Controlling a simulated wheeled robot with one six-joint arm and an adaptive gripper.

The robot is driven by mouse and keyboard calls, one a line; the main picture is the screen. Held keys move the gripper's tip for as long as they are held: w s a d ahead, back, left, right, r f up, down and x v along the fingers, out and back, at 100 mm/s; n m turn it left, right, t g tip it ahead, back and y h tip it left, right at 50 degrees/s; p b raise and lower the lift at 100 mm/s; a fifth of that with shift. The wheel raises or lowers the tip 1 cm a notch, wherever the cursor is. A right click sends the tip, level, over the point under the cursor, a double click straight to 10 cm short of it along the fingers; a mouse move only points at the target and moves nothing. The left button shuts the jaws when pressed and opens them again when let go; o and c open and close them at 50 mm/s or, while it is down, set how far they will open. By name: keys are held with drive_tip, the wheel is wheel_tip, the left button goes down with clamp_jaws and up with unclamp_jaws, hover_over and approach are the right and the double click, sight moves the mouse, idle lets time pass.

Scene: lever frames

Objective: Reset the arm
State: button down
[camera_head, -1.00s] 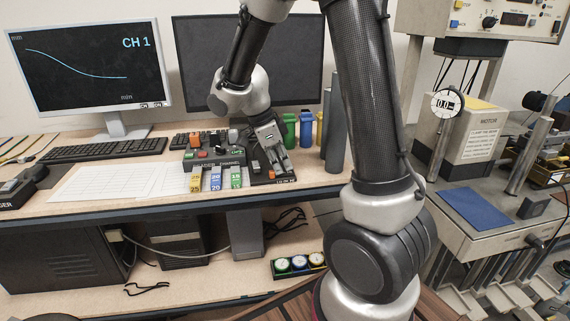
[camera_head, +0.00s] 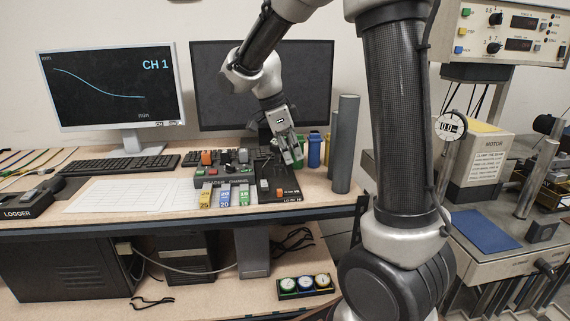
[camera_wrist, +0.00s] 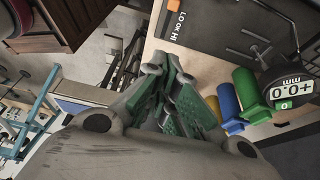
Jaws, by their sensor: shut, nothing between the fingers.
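My gripper (camera_head: 294,164) is shut and empty, hanging above the back right of a black panel (camera_head: 267,172) on the bench. The panel has a small white-topped switch and an orange block near its front. In the wrist view, my gripper (camera_wrist: 165,85) shows its greenish finger linkages closed together. The panel (camera_wrist: 185,32), with its LO OK HI lettering, lies beyond the fingers. My arm bends across the top of the head view. The gripper appears clear of the panel, but the exact gap cannot be told.
Blue (camera_head: 314,150) and yellow (camera_head: 333,140) cylinders and a tall grey cylinder (camera_head: 345,145) stand right of the gripper. A control box (camera_head: 220,172) with colored buttons is on the left. A monitor (camera_head: 225,85) stands behind. The wrist view shows a gauge (camera_wrist: 286,92) beside the cylinders.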

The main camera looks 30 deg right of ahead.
drive_tip(key=shift+r, duration=0.15)
drive_tip(key=s+d+r+n+t+y, duration=0.1)
drive_tip(key=s+r+n+t, duration=0.1)
drive_tip(key=s+n, duration=0.8)
drive_tip(key=s+r+n+t+y, duration=0.2)
drive_tip(key=s+r+n+t, duration=0.1)
drive_tip(key=s+n, duration=0.8)
drive_tip(key=shift+d+n+t+y, duration=0.3)
drive_tip(key=shift+d, duration=0.1)
